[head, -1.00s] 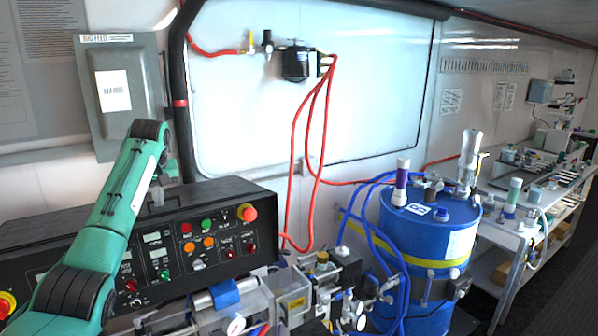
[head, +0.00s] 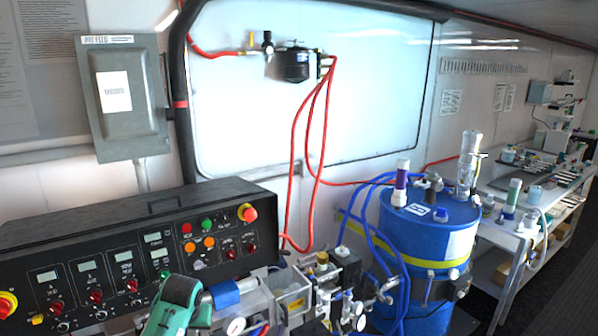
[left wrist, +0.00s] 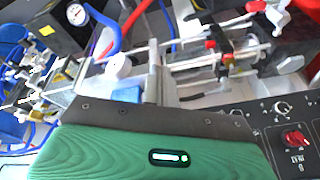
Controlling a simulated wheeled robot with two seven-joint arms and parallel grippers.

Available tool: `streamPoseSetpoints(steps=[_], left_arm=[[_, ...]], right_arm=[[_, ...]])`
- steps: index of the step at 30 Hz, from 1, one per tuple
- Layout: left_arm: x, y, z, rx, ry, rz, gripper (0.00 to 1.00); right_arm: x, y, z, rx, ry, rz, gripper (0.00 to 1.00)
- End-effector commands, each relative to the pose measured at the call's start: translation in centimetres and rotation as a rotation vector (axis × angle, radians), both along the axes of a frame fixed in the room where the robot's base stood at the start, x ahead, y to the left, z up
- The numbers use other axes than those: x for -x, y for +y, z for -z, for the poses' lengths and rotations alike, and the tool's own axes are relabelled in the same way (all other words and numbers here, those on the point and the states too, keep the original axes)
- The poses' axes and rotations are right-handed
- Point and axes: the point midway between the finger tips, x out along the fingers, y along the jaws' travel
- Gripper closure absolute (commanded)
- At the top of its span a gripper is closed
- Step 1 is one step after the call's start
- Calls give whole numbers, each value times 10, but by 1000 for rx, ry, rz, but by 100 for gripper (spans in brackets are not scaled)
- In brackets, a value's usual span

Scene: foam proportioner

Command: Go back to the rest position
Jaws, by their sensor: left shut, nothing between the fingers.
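My left gripper (left wrist: 154,58) shows in the left wrist view beyond its green housing. Its fingers are shut with nothing between them, above the valves and hoses of the proportioner. In the head view only a green part of my left arm shows at the bottom edge, in front of the control panel (head: 130,262). My right gripper is in neither view.
The black control panel with knobs and buttons stands at the left. Metal valves and fittings (head: 325,285) sit at bottom centre. A blue drum (head: 425,245) with blue hoses stands right of them. A workbench (head: 505,235) is at the far right.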

Motion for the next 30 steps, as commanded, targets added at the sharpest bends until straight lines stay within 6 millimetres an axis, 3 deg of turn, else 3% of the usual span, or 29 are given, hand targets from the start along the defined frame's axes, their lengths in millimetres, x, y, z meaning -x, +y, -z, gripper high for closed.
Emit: streamPoseSetpoints(steps=[1, 6, 15, 24, 30], left_arm=[[20, -5, 17, 3, 7, 21, 100], [79, -20, 53, 14, 8, 82, 100], [193, -38, 89, 34, 11, 170, 100], [304, -47, 88, 55, 5, 233, 100], [349, -48, 77, 60, 4, 254, 100]], right_arm=[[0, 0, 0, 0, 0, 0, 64], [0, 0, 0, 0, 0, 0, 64], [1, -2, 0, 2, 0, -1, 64], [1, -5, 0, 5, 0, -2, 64], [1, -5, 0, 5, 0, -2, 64]])
